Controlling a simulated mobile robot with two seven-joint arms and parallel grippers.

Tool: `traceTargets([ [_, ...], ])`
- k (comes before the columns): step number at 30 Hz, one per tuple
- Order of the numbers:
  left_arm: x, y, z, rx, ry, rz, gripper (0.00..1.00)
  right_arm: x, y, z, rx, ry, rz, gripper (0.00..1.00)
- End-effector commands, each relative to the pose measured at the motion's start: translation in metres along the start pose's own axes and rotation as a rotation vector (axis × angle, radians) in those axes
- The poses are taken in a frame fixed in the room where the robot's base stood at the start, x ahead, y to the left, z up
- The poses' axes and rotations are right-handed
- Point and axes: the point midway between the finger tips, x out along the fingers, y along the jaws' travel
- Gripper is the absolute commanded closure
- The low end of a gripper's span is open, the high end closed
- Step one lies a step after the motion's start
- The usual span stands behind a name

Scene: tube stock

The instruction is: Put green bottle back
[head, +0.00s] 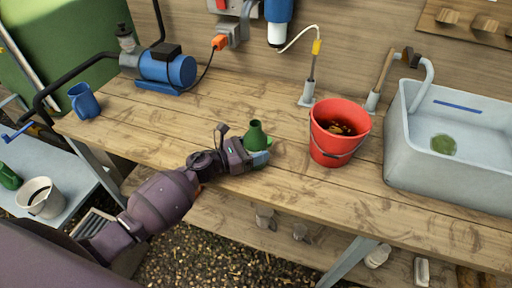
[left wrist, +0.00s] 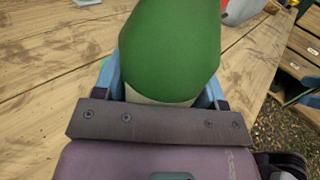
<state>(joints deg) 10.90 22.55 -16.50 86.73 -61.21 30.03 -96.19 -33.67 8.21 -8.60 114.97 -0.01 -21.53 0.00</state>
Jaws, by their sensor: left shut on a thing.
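A green bottle (head: 256,134) stands upright on or just above the wooden bench (head: 290,202), left of the red bucket. My left gripper (head: 258,158) is shut on the bottle, with its fingers around the lower body. In the left wrist view the green bottle (left wrist: 172,45) fills the space between the blue fingers of the left gripper (left wrist: 165,92). Whether its base touches the bench is hidden. Another green object (head: 9,177), perhaps a bottle, is at the far left edge on a lower grey surface. My right gripper is not in view.
A red bucket (head: 322,151) with dark liquid stands right of the bottle. A grey sink (head: 440,183) is farther right. A blue pump (head: 178,72) and a blue mug (head: 84,102) are at the back left. A pale pot (head: 38,202) stands on the low surface.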

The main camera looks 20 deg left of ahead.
Motion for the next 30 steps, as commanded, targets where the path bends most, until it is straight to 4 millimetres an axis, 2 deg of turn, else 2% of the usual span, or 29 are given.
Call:
traceTargets([
  [1,0.0,0.0,-0.003,-0.001,0.0,0.0,0.69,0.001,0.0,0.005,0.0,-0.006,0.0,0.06],
  [2,0.0,0.0,-0.004,-0.001,0.001,0.0,0.34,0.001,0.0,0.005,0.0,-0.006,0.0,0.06],
  [6,0.0,0.0,-0.002,0.0,0.001,0.0,0.12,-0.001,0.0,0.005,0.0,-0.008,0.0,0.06],
  [7,0.0,0.0,-0.002,0.0,0.001,0.0,0.1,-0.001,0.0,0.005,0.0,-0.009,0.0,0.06],
  [19,-0.001,0.0,0.004,0.001,0.0,0.001,0.1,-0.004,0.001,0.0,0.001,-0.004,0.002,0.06],
  [30,-0.069,0.0,-0.001,-0.001,0.004,0.001,0.1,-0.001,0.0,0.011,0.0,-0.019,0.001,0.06],
])
